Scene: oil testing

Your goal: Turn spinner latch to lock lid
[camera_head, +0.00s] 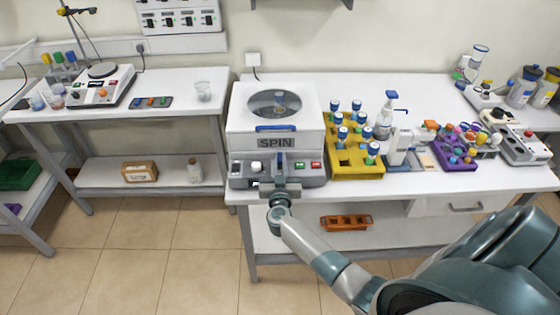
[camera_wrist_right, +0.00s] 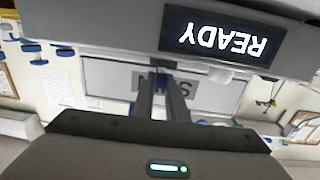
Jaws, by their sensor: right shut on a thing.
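The spinner (camera_head: 238,125) is a white and grey box at the left end of the middle table, with "SPIN" on its front. Its lid (camera_head: 240,95) is down and has a round window and a blue handle (camera_head: 277,128). My right gripper (camera_head: 279,162) is at the middle of the spinner's front, below the sign. In the right wrist view its two fingers (camera_wrist_right: 165,95) are close together, shut on the latch, which they mostly hide. A display (camera_wrist_right: 220,38) there reads "READY", upside down. My left gripper is not in view.
A white knob (camera_head: 256,167), a green button (camera_head: 299,165) and a red button (camera_head: 315,165) flank my gripper on the spinner's panel. A yellow rack (camera_head: 358,168) with blue-capped vials stands close on the right. An orange rack (camera_head: 346,223) lies on the shelf below.

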